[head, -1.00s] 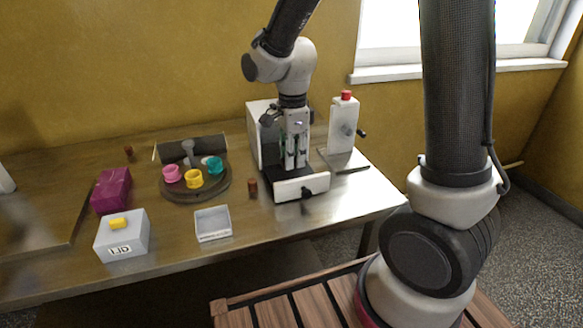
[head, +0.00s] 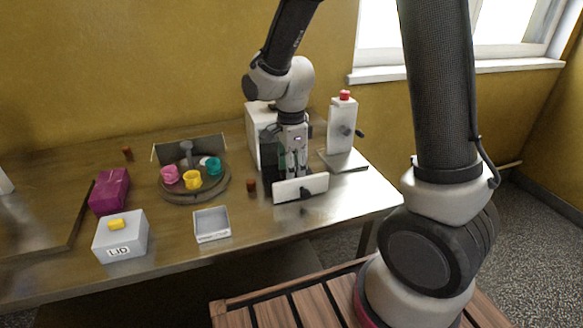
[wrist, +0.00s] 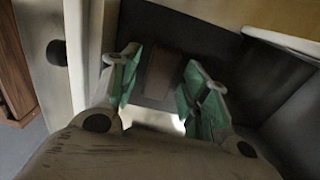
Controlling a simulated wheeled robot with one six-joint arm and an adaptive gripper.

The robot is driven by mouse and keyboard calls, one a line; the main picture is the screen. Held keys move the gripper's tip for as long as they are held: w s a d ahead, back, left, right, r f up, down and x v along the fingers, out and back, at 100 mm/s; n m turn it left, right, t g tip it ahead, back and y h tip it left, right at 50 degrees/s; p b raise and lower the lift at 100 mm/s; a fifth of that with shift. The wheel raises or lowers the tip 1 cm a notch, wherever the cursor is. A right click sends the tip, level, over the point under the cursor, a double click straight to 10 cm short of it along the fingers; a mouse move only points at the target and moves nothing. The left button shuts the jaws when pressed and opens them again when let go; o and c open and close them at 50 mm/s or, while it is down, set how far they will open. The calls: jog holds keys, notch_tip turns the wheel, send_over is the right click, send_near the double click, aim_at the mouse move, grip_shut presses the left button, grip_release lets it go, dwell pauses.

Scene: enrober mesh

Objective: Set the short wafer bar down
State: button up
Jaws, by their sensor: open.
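A short brown bar (wrist: 164,74), which looks like the short wafer bar, lies on a dark surface in the wrist view. It is between the two green-padded fingers of my gripper (wrist: 155,88), which are apart, with a gap visible on each side of the bar. In the head view my gripper (head: 296,165) points down inside the white enrober machine (head: 255,122), behind its white front panel (head: 300,188). The bar is hidden there by my gripper and the panel.
A small brown piece (head: 252,186) stands just left of the machine. Another brown piece (head: 127,153) is at the back. A round turntable (head: 180,196) carries coloured cups.

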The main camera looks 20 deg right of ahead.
jog(key=shift+r, duration=0.1)
notch_tip(320, 180, up, 12)
jog(key=s+d+r+n+t, duration=0.2)
jog(key=s+d+r+n, duration=0.1)
jog(key=s+d+n, duration=0.4)
jog(key=s+d+r+n+t, duration=0.2)
jog(key=s+d+r+n, duration=0.2)
jog(key=s+d+n, duration=0.4)
jog(key=s+n, duration=0.3)
jog(key=shift+s+r, duration=0.2)
jog(key=shift+r, duration=0.05)
dwell(0.5)
